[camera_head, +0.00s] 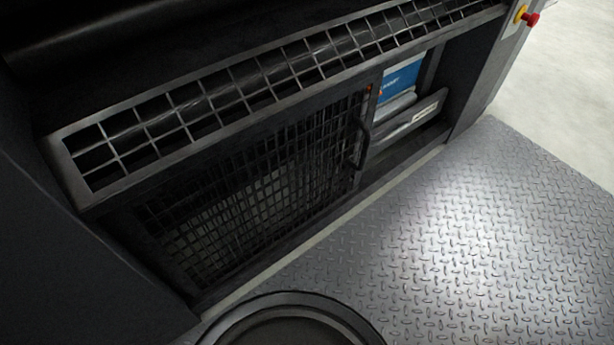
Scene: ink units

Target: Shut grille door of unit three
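A dark wire-mesh grille door (270,185) sits low in the front of a dark machine unit, below a slanted shelf grid. A dark bar handle (358,150) stands on its right edge. Its mesh looks doubled, as if two layers overlap. To the right of the door's edge is an uncovered opening, with a blue-labelled container (400,78) and grey parts (405,118) inside. A small orange spot (371,89) shows near the door's upper right corner. No unit number is readable. My gripper is not in view.
A metal grid ledge (250,88) juts out above the door. A red and yellow button (525,16) is on the right post. Tread-plate floor (480,230) lies clear in front and to the right. A dark wall (70,250) stands at left.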

